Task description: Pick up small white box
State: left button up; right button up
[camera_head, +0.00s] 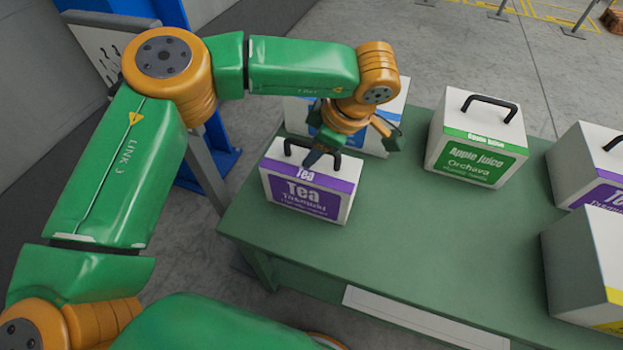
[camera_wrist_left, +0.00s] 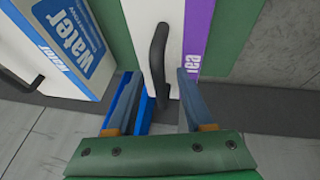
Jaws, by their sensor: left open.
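A small white box with a purple Tea label (camera_head: 308,190) stands upright at the left corner of the green table. It has a black handle on top. My left gripper (camera_head: 346,142) is above this box, with its fingers apart and nothing held. In the left wrist view the handle (camera_wrist_left: 158,52) lies between and just ahead of the open fingers (camera_wrist_left: 156,85), and the white top of the Tea box (camera_wrist_left: 183,30) shows around it. I cannot tell whether a finger touches the handle. My right gripper is not in view.
A white box with a blue Water label (camera_wrist_left: 62,40) stands close beside the Tea box, partly hidden by my arm in the head view. A green-labelled Apple Juice box (camera_head: 478,140) and other white boxes (camera_head: 590,265) stand further right. The middle of the green table (camera_head: 430,235) is clear.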

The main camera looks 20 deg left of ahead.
pick_arm(q)
grip_shut()
dwell(1.3)
